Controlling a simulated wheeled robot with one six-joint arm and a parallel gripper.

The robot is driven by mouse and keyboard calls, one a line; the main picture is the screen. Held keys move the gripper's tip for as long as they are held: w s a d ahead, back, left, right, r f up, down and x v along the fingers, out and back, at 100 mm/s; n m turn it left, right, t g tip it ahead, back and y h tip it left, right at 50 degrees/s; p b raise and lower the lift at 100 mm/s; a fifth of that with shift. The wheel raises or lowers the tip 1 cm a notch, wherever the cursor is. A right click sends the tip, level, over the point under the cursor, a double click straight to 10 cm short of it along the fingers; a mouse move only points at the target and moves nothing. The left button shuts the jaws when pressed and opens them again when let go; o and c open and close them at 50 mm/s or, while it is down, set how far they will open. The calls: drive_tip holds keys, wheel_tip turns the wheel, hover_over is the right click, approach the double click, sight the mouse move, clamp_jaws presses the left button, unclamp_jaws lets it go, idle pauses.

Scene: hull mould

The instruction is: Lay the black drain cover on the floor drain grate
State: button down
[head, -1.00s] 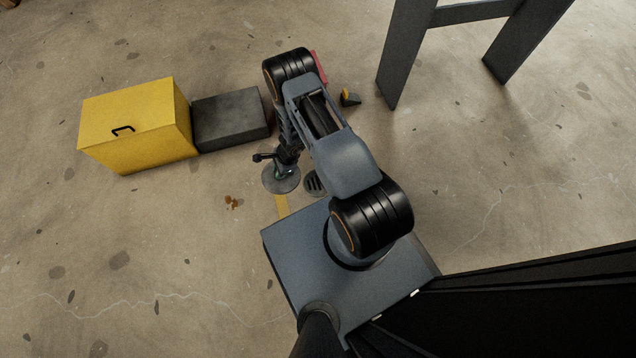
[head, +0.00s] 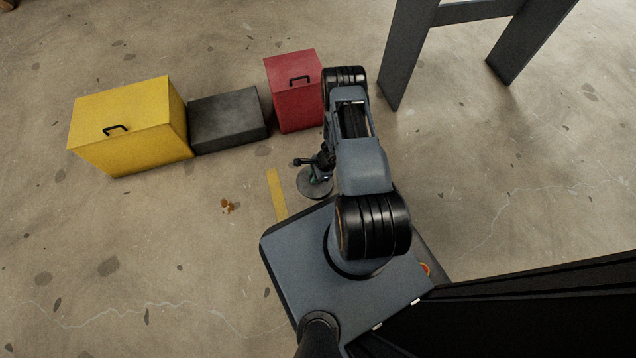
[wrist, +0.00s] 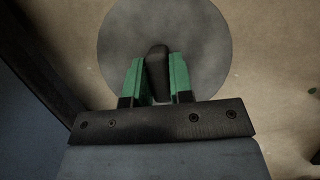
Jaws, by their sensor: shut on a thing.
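The black drain cover (head: 311,188) shows as a dark grey round disc below my gripper (head: 319,174), just beyond my base. In the wrist view, the disc (wrist: 205,42) fills the top middle. There my gripper (wrist: 156,82) has its green fingers closed on the dark upright handle at the disc's middle. The floor drain grate is not visible now; the cover and my arm hide the spot in the head view where it showed earlier. I cannot tell whether the cover touches the floor or hangs a little above it.
A yellow box (head: 130,120), a dark grey block (head: 228,118) and a red box (head: 292,92) stand in a row beyond. A yellow strip (head: 276,194) lies on the floor left of the cover. Dark legs (head: 405,55) stand at upper right. Floor at left is clear.

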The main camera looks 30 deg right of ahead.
drive_tip(key=shift+s+d+f+b, duration=0.1)
drive_tip(key=shift+d+f+b, duration=0.35)
drive_tip(key=shift+d+f, duration=0.3)
drive_tip(key=shift+f+b, duration=0.7)
drive_tip(key=shift+f, duration=0.9)
drive_tip(key=shift+f, duration=0.2)
drive_tip(key=c, duration=1)
unclamp_jaws()
